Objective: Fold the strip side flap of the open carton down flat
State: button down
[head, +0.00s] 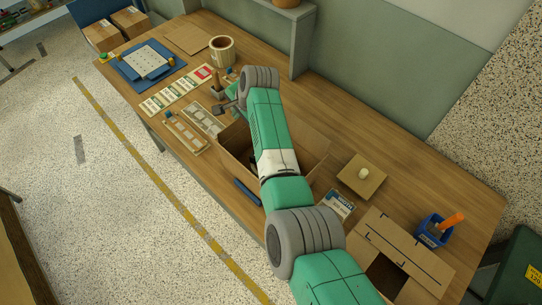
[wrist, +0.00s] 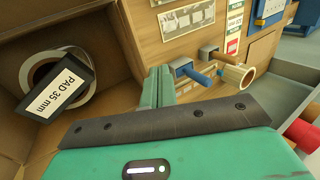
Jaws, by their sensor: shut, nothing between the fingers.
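The open carton (head: 232,152) stands mid-bench under my arm in the head view. In the wrist view its brown wall (wrist: 103,25) fills the left side, and a tape roll (wrist: 42,68) and a dark block (wrist: 62,85) labelled "PAD 35 mm" lie inside. A brown panel edge (wrist: 130,40), seemingly the strip side flap, rises beside my fingers; its exact angle is unclear. My gripper (wrist: 158,82) is shut and empty, just outside this edge. Whether it touches is unclear. In the head view my arm hides most of the gripper and part of the carton.
Label strips (head: 185,135) lie left of the carton. A round tub (head: 222,52) and blue tray (head: 145,62) sit farther left. A square pad (head: 362,176) and blue cup (head: 432,232) are on the right.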

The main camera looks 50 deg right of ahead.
jog(key=shift+s+r+p, duration=0.1)
jog(key=shift+s+p, duration=0.05)
jog(key=shift+p, duration=0.2)
jog(key=shift+s+a+f+p, duration=0.1)
jog(key=shift+s+f+p, duration=0.1)
jog(key=shift+s+p, duration=0.65)
jog(key=shift+w+p, duration=0.1)
jog(key=shift+p, duration=0.35)
jog(key=shift+s+a+p, duration=0.1)
jog(key=shift+s+p, duration=0.4)
jog(key=shift+p, duration=0.25)
jog(key=shift+s+f, duration=0.2)
jog(key=shift+s, duration=0.1)
